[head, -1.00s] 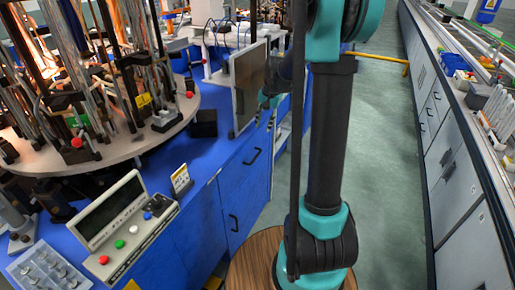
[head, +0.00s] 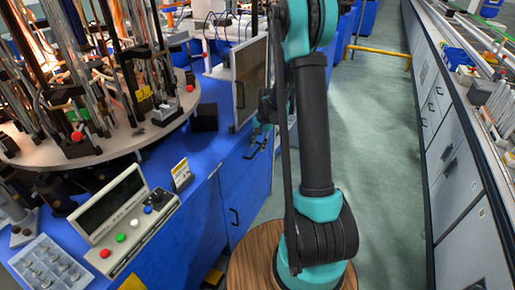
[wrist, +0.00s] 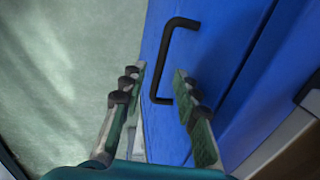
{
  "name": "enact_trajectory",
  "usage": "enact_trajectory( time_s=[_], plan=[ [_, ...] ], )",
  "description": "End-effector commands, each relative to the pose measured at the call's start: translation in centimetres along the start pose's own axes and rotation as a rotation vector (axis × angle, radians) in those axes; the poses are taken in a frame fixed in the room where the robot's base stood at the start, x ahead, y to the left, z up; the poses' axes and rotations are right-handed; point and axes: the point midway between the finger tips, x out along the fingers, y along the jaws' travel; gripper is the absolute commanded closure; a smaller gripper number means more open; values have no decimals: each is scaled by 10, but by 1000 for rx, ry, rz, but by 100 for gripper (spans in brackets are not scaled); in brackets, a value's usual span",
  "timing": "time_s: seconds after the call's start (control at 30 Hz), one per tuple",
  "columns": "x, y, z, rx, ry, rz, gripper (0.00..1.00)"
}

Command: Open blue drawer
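In the wrist view a blue front (wrist: 215,50) carries a black bar handle (wrist: 166,42). My gripper (wrist: 159,74) is open, its two fingers spread with nothing between the pads that I can see held. The handle lies just beyond the fingertips, its lower end near the right finger; I cannot tell whether they touch. In the head view my gripper (head: 264,114) is small and partly hidden by my arm, close to the upper blue front (head: 242,172) and its black handle (head: 255,148).
A control box (head: 124,218) and round rack table (head: 150,130) are at left. Grey cabinets (head: 462,190) line the right; the green floor (head: 385,150) between is clear.

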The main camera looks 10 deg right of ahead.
Motion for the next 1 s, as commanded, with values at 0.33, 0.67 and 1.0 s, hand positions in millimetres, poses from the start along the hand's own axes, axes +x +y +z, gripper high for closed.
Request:
enact_trajectory(
  time_s=[0.33, 0.67, 1.0],
  plan=[
    [22, 0, 0, -1, 0, 0, 69],
    [22, 0, 0, -1, 0, 0, 82],
    [22, 0, 0, -1, 0, 0, 100]
  ],
)
